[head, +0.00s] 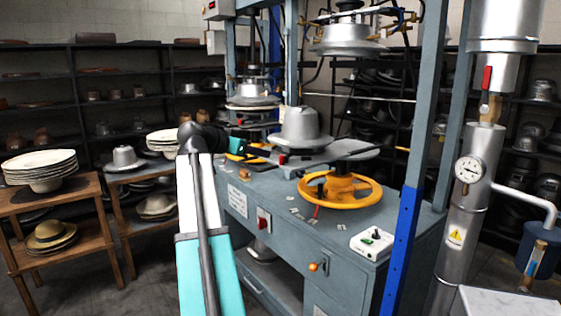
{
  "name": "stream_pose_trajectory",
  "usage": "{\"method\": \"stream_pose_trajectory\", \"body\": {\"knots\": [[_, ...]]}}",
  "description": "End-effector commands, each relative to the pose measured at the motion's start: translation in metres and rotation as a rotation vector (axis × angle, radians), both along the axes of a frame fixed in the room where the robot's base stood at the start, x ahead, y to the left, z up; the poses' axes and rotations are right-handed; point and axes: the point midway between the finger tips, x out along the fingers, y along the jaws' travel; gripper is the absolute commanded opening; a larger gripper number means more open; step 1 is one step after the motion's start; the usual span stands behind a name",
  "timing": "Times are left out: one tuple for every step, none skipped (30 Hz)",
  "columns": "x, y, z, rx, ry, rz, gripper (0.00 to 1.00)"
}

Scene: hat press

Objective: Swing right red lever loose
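A small red lever (318,205) stands upright in front of the hub of the right yellow handwheel (350,192) on the press bench. A second small red part (282,159) shows further left, at the edge of the plate under the silver hat mould (300,128). My arm rises from the bottom and bends right at the wrist. My gripper (262,151) is near the left side of that plate, left of and behind the right red lever and apart from it. Its fingers are small and dark here, so whether they are open or shut is unclear.
A dark bar (375,152) juts right above the right handwheel. A blue post (402,250) and a silver pipe with a gauge (470,169) stand to the right. A white switch box (372,243) sits on the bench front.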

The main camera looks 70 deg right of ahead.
Motion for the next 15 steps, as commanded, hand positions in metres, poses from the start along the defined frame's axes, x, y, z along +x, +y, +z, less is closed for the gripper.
{"method": "stream_pose_trajectory", "body": {"knots": [[0.0, 0.0, 0.0, 0.0, 0.0, 0.0, 0.35], [0.0, 0.0, 0.0, 0.0, 0.001, 0.0, 0.35], [0.0, 0.0, 0.0, 0.001, 0.001, 0.0, 0.35], [0.0, 0.0, 0.0, 0.001, 0.001, 0.0, 0.35], [0.0, 0.0, 0.0, 0.001, 0.0, 0.001, 0.35], [0.0, 0.0, 0.0, 0.001, 0.0, 0.001, 0.35], [0.0, 0.0, -0.001, 0.001, 0.0, 0.001, 0.35], [0.0, -0.001, -0.001, 0.001, 0.0, 0.001, 0.35], [0.0, -0.002, -0.001, 0.001, 0.0, 0.001, 0.35], [0.0, -0.002, -0.002, 0.001, 0.001, 0.0, 0.35], [-0.001, -0.003, -0.002, 0.001, 0.001, 0.0, 0.35], [-0.001, -0.005, -0.003, 0.002, 0.0, 0.0, 0.35], [-0.002, -0.007, -0.003, 0.003, 0.001, 0.001, 0.35], [-0.003, -0.009, -0.004, 0.002, 0.0, 0.0, 0.35], [-0.004, -0.012, -0.005, 0.002, 0.001, -0.001, 0.35]]}}
